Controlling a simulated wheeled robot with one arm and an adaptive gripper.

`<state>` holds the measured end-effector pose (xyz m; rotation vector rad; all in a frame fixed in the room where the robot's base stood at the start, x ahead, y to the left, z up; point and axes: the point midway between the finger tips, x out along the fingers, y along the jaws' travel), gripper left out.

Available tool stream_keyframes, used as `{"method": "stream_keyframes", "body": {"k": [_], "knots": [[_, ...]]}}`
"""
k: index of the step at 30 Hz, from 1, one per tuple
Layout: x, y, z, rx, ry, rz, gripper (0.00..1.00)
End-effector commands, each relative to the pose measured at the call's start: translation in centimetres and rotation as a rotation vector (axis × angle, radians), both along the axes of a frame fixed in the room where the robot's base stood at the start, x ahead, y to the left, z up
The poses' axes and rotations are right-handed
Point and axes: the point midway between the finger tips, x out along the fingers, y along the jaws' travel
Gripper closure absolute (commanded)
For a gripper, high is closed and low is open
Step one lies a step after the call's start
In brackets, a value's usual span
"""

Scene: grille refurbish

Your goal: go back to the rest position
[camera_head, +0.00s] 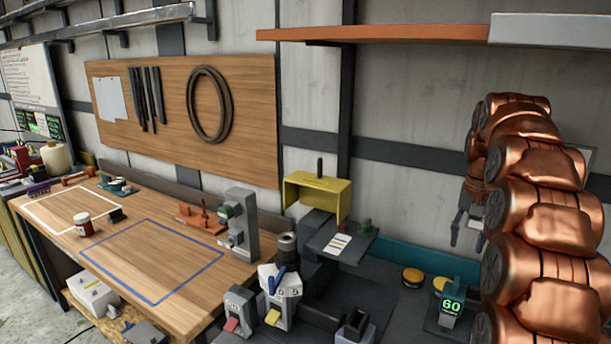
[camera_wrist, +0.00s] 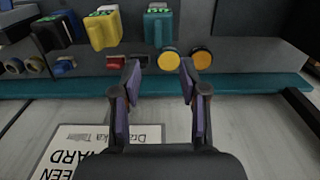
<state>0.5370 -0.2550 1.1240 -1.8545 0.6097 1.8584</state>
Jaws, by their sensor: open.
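My gripper (camera_wrist: 160,88) is open and empty in the wrist view, its two dark fingers with purple pads spread apart. It points toward a row of round yellow buttons and small devices, with a gap between them and the fingertips. In the head view my gripper (camera_head: 468,220) shows at the right, partly hidden behind my copper-coloured arm, above the teal-edged bench.
A wooden table (camera_head: 185,226) with white and blue outlined areas stands at the left. A yellow box (camera_head: 318,197), a grey stand (camera_head: 240,222) and a display reading 60 (camera_head: 451,306) are nearby. An orange shelf (camera_head: 375,33) hangs above.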

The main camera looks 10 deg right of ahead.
Motion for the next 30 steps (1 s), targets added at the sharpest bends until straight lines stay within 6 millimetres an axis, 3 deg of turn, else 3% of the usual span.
{"method": "stream_keyframes", "body": {"k": [5, 14, 21, 30], "knots": [[-1.5, 3.6, 0.3, 0.007, 0.007, 0.069, 0.57], [-6.5, 10.9, -0.4, 0.022, 0.038, 0.217, 0.57], [-11.7, 16.0, -1.8, 0.032, 0.062, 0.325, 0.57], [-19.3, 20.9, -4.5, 0.039, 0.094, 0.450, 0.57]]}}
